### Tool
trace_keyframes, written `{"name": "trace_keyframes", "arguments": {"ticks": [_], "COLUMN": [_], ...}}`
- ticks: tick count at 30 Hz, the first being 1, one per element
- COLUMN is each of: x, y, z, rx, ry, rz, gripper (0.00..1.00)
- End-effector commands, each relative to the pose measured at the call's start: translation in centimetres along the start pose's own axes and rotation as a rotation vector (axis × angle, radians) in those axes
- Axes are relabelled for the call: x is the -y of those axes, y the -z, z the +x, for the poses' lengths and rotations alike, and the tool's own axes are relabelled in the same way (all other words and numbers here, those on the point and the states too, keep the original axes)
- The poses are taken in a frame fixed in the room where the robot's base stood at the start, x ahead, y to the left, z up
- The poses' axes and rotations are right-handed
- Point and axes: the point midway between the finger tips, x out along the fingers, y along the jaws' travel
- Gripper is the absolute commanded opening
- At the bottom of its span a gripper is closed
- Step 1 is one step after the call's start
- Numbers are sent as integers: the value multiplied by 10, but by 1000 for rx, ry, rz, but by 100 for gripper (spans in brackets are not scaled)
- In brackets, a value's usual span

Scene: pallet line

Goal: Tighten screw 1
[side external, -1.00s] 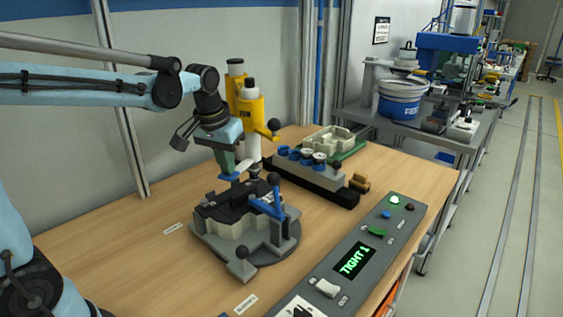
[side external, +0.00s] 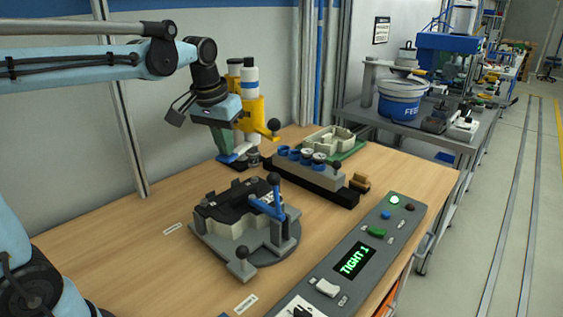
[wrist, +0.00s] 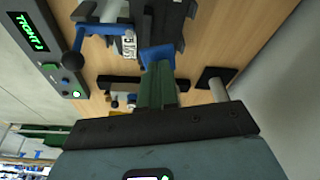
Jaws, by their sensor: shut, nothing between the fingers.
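My gripper (side external: 229,158) has green fingers with blue tips, pointing down and shut on nothing. It is beyond the fixture (side external: 240,235), close to the yellow and white upright tool (side external: 250,105); whether they touch I cannot tell. The grey fixture holds a dark-topped light part (side external: 235,203), with a blue clamp lever (side external: 265,205) on its right. In the wrist view my fingers (wrist: 157,57) show from behind, with the fixture's edge beyond them. The panel display (side external: 355,260) reads TIGHT 1. Screw 1 cannot be made out.
A dark rack (side external: 310,180) with blue-ringed pieces stands right of the tool. Behind it is a green tray (side external: 345,150) with a pale part. The control panel (side external: 340,275) lies along the front right. The left of the wooden table (side external: 110,220) is clear.

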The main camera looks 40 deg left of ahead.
Motion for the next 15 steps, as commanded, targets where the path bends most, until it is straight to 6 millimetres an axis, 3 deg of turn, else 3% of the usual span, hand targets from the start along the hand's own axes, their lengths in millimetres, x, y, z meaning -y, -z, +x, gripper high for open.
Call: {"name": "trace_keyframes", "arguments": {"ticks": [15], "x": [0], "y": [8], "z": [-32], "rx": [0], "ry": [0], "rz": [0], "gripper": [0]}}
